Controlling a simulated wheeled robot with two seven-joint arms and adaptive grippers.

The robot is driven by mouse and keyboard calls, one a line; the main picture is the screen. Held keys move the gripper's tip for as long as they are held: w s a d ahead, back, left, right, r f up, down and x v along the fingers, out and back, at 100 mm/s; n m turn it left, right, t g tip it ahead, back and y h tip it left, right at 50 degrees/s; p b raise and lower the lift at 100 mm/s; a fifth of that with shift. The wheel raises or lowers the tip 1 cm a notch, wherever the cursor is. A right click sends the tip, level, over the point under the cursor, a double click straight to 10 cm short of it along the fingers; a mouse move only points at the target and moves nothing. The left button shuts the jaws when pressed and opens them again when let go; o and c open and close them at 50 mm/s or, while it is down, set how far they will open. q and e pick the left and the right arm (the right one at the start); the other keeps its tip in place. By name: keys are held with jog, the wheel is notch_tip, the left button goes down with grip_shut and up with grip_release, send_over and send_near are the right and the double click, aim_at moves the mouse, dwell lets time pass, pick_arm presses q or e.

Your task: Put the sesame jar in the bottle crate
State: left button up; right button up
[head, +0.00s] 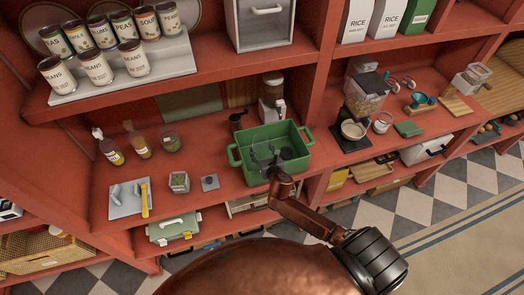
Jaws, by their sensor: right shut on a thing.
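The green bottle crate (296,131) stands on the middle shelf board, with a handle at each end. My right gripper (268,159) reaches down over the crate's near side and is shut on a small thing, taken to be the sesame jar. The fingers and wrist hide most of that thing, and no label can be read. A dark round shape (287,153), perhaps its lid, shows beside the fingers within the crate's outline. I cannot tell whether it touches the crate floor. My left gripper is not in view.
Left of the crate are a square glass jar (179,182), a small grey tile (210,182), a round jar (169,141), sauce bottles (140,145) and a board with a yellow-handled tool (129,198). A dispenser (272,97) stands close behind the crate; a grain dispenser (364,95) stands right.

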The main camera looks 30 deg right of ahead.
jog(key=shift+f, duration=0.6)
jog(key=o, duration=1)
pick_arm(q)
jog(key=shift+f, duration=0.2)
pick_arm(e)
jog(key=o, duration=0.3)
jog(key=shift+o, duration=0.2)
jog(key=shift+r, duration=0.1)
jog(key=shift+r, duration=0.35)
jog(key=v, duration=1.2)
jog(key=shift+r, duration=0.1)
